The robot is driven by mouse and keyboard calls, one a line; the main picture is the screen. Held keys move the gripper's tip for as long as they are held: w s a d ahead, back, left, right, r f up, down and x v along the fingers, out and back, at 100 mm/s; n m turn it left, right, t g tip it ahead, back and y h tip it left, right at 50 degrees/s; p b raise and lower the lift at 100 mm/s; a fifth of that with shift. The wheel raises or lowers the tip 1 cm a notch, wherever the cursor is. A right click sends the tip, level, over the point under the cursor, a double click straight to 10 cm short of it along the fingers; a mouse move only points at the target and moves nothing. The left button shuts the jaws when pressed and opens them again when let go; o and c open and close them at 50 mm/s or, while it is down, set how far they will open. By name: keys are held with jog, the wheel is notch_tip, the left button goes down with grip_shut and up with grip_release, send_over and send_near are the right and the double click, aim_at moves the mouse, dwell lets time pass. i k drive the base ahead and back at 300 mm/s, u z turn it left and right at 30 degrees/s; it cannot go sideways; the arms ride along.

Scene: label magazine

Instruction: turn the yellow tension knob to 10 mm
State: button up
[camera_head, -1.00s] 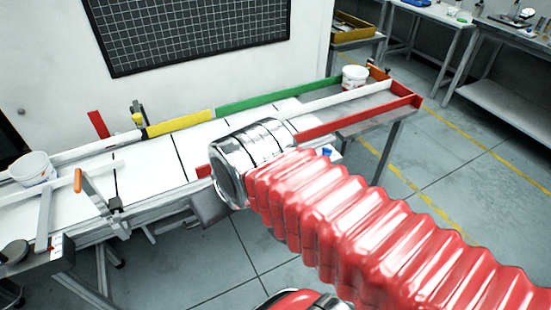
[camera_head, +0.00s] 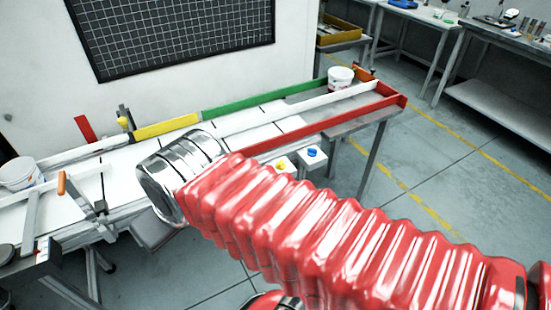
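A small yellow knob (camera_head: 281,165) sits on a pale box at the conveyor's near side, beside a blue knob (camera_head: 312,152). A second yellow knob-like part (camera_head: 122,122) sits on a dark post at the far rail, left of the yellow rail section. I cannot tell which of these is the tension knob, and no scale can be read. My red-sleeved arm crosses the view and ends in a silver wrist over the conveyor, just left of the near knobs in the picture. My gripper's fingers do not show.
The white conveyor (camera_head: 125,165) carries a yellow rail (camera_head: 166,127), a green rail (camera_head: 240,97) and a red rail (camera_head: 330,124). White tubs stand at its left (camera_head: 20,174) and right (camera_head: 340,80) ends. An orange-tipped lever (camera_head: 61,184) stands at front left. Floor is clear at right.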

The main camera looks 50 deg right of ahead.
aim_at(280, 165)
jog(key=z, duration=0.05)
jog(key=i, duration=1)
jog(key=u, duration=0.05)
